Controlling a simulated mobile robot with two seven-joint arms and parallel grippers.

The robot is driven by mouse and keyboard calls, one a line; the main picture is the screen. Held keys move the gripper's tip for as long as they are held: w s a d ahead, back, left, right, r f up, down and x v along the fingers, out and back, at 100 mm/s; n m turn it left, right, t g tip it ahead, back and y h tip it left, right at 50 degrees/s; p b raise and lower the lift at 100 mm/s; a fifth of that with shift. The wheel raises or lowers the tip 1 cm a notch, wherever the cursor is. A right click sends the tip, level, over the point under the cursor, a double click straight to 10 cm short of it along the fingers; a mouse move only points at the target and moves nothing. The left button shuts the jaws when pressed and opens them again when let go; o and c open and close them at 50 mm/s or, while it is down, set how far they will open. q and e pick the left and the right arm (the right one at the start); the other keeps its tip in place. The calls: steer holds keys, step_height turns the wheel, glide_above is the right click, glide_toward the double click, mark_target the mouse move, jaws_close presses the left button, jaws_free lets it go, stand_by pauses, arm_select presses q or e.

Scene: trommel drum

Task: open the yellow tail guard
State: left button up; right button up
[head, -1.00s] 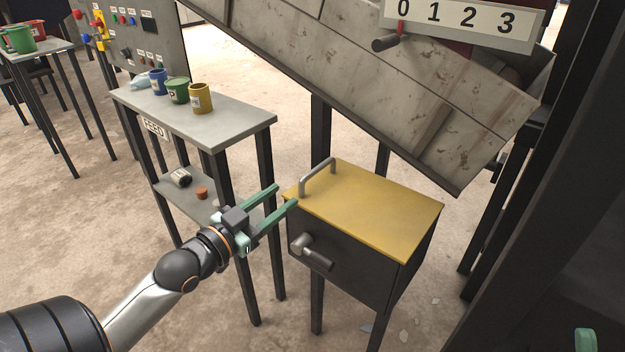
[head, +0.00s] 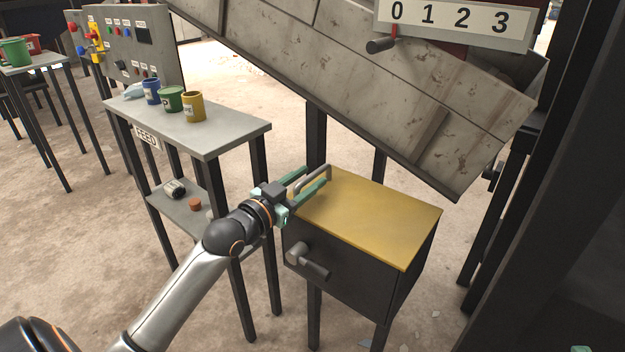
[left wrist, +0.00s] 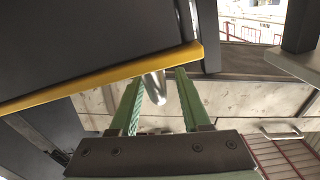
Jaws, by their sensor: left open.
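The yellow tail guard (head: 378,215) is a flat lid lying closed on top of a dark box (head: 345,272). A grey bar handle (head: 313,178) stands up at its left edge. My left gripper (head: 311,182) is open, with its green fingers at the handle. In the left wrist view the handle (left wrist: 154,88) shows between the two green fingers (left wrist: 155,95), beside the yellow edge of the guard (left wrist: 100,78). I cannot tell whether the fingers touch it. A green piece at the bottom right of the head view may be part of my right gripper; its jaws are not visible.
A grey crank (head: 308,262) sticks out of the box's front. The grey feed table (head: 215,135) with blue, green and yellow cups stands to the left. The slanted drum housing (head: 400,105) hangs above and behind the guard. A dark post (head: 560,200) stands at the right.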

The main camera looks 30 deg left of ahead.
arm_select(q)
steer(key=shift+w, duration=1)
jaws_close()
stand_by(0.9)
